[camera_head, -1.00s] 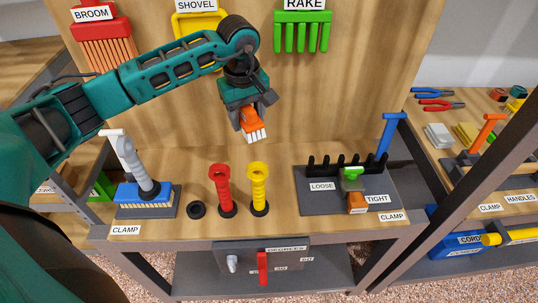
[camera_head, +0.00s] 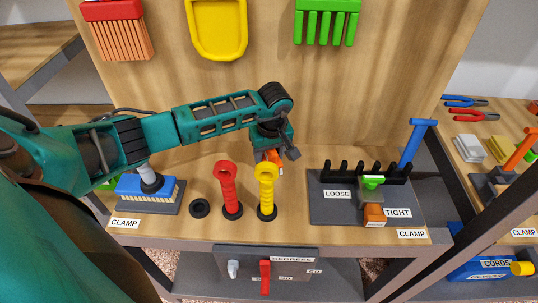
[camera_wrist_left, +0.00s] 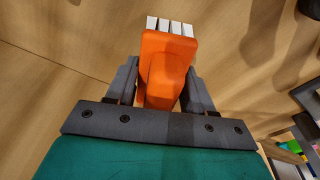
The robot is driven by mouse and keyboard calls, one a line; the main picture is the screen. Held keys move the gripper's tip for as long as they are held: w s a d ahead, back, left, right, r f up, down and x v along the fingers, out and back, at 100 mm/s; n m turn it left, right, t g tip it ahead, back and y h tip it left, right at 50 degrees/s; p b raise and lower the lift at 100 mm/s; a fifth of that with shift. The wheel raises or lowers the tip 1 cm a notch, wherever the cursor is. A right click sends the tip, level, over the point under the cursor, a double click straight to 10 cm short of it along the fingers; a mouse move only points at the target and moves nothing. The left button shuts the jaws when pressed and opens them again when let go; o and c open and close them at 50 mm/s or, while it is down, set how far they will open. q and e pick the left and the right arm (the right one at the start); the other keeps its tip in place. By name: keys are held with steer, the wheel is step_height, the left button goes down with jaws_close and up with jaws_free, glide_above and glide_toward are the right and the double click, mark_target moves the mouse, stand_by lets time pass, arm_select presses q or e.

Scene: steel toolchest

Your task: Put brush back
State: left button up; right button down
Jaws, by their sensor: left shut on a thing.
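My left gripper (camera_head: 273,156) is shut on a small orange brush with white bristles. It holds the brush low in front of the wooden back panel, behind the yellow post in the head view. There the brush (camera_head: 273,158) is mostly hidden by the gripper and the yellow post. In the left wrist view, the orange brush body (camera_wrist_left: 165,65) sits between the two dark fingers, its white bristles (camera_wrist_left: 170,26) pointing away from the gripper. I cannot tell whether the bristles touch anything. My right gripper is not in view.
A red post (camera_head: 230,190) and a yellow post (camera_head: 266,192) stand on the bench beside a black ring (camera_head: 200,208). A blue bristled block (camera_head: 132,187) is at left, and a grey clamp board (camera_head: 335,207) at right. A broom, shovel and rake hang above.

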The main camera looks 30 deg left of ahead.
arm_select(q)
steer(key=shift+f, duration=0.25)
steer(key=o, duration=0.9)
steer(key=shift+o, duration=0.2)
steer(key=r, duration=0.3)
steer(key=d+r, duration=0.1)
steer(key=r, duration=0.3)
steer(key=s+r+p, duration=0.1)
steer(key=r, duration=0.2)
steer(key=shift+d+r, duration=0.2)
steer(key=shift+r, duration=0.2)
steer(key=shift+d+r, duration=0.1)
steer(key=shift+r, duration=0.45)
steer(key=shift+d, duration=0.15)
